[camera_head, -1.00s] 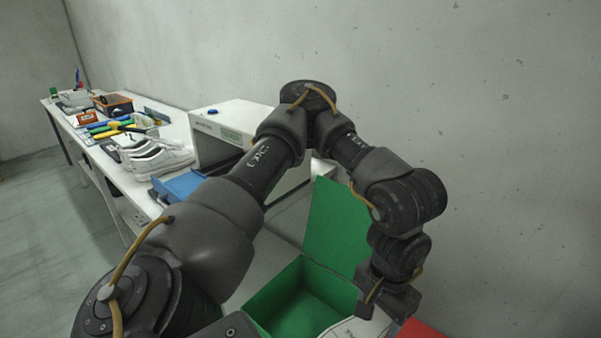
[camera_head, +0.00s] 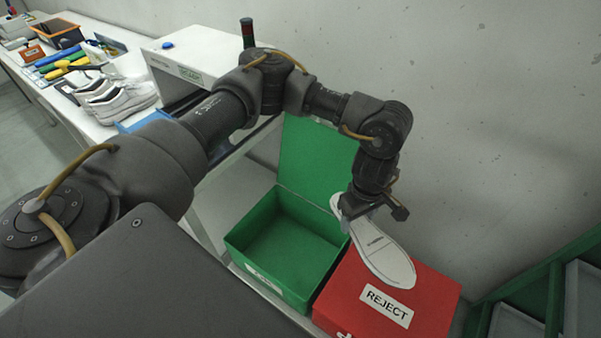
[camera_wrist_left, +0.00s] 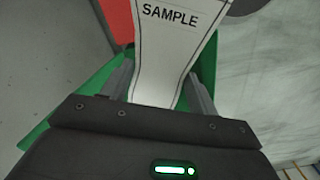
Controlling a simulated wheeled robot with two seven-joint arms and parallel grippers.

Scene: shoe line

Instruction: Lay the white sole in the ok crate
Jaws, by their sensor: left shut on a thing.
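The white sole (camera_head: 378,251) hangs from my left gripper (camera_head: 352,213), which is shut on one end of it. In the head view the sole slants down and right, over the closed red reject crate. In the left wrist view the sole (camera_wrist_left: 168,50) lies between the two fingers and carries the word SAMPLE. The ok crate appears to be the green crate (camera_head: 240,240), open and empty, left of the sole, with its lid raised at the back. Its front label is too oblique to read. My right gripper is not in view.
The red crate (camera_head: 430,300), labelled REJECT, stands right beside the green one. A white bench (camera_head: 75,105) with several shoes, tools and a white machine (camera_head: 205,50) runs along the left. A green rack (camera_head: 530,285) stands at the lower right.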

